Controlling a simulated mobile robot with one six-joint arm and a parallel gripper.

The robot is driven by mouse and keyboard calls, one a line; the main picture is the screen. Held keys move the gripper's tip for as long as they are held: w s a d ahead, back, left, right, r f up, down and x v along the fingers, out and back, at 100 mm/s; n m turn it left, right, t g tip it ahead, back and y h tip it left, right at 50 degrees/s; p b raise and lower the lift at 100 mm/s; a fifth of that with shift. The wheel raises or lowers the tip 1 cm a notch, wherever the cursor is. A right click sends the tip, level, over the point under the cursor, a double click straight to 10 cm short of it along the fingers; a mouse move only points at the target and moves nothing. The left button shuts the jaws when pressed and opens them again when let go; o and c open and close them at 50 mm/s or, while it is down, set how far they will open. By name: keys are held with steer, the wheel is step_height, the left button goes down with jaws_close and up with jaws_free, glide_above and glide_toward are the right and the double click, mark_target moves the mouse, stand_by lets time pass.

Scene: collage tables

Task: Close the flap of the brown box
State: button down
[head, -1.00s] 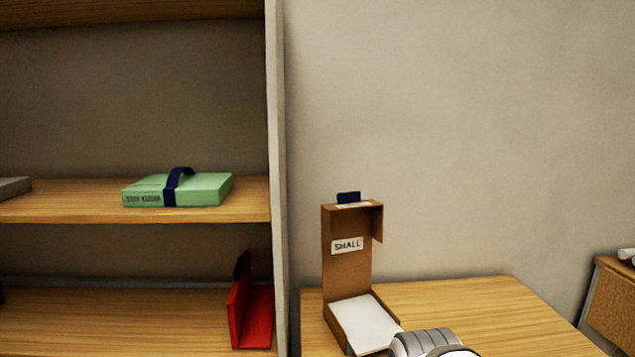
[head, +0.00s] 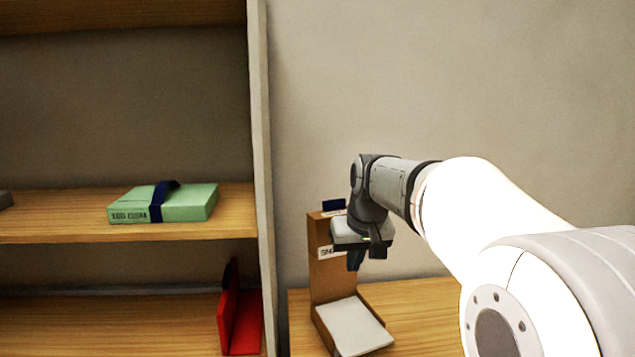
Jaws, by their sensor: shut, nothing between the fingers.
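The brown box (head: 319,327) stands on the wooden table, with white content (head: 355,328) lying in its base. Its flap (head: 322,282) stands upright at the back, with a dark blue tab (head: 333,206) on top and a "SMALL" label partly hidden by my gripper. My gripper (head: 356,262) hangs in front of the upper part of the flap, fingers pointing down, above the base. It is shut and empty. Whether it touches the flap I cannot tell.
A shelf unit on the left holds a green box with a dark blue strap (head: 185,203) and a red object (head: 241,322). The wooden table (head: 420,295) shows bare to the right of the brown box. A plain wall is behind.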

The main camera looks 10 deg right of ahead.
steer(key=w+d+r+n+t+y+p, duration=0.1)
steer(key=w+r+p, duration=0.4)
steer(key=w, duration=0.9)
steer(key=w+d+r+n+t+p, duration=0.1)
steer(key=w+r+p, duration=0.2)
steer(key=w+r, duration=0.75)
steer(key=shift+s+d+f+p+x, duration=0.15)
steer(key=shift+s+x, duration=0.05)
steer(key=shift+x, duration=1.85)
steer(key=shift+s+d+f+p+x, duration=0.1)
steer(key=shift+s+d+f+x, duration=0.1)
steer(key=shift+x, duration=1.85)
steer(key=shift+s+d+f+p+x, duration=0.1)
steer(key=shift+s+d+p+x, duration=0.1)
steer(key=shift+x, duration=1.9)
